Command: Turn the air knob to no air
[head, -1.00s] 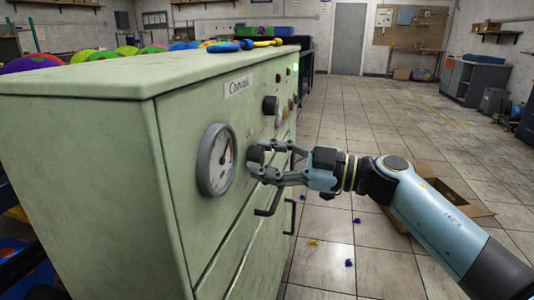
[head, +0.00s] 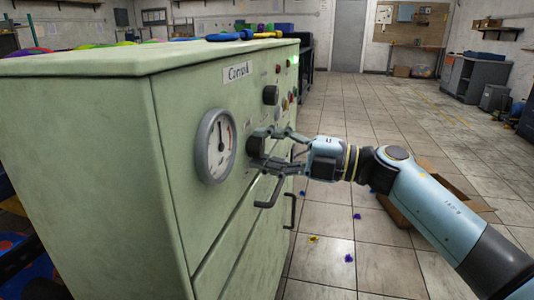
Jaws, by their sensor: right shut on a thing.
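The pale green control cabinet (head: 110,150) stands on the left, with its panel face turned to the right. A dark round knob (head: 256,146) sits on the panel just right of the round white gauge (head: 216,146), whose needle points about straight up. My right gripper (head: 264,148) reaches in from the right and is shut on this knob, its fingers on either side and hiding part of it. Another black knob (head: 270,95) sits higher on the panel, apart from the gripper. My left gripper is not in view.
Dark drawer handles (head: 268,194) stick out below the gripper. Small buttons and a green light (head: 294,60) are at the panel's far end. Blue and yellow tools (head: 262,36) lie on the cabinet top. An open cardboard box (head: 440,205) stands on the tiled floor behind my right arm.

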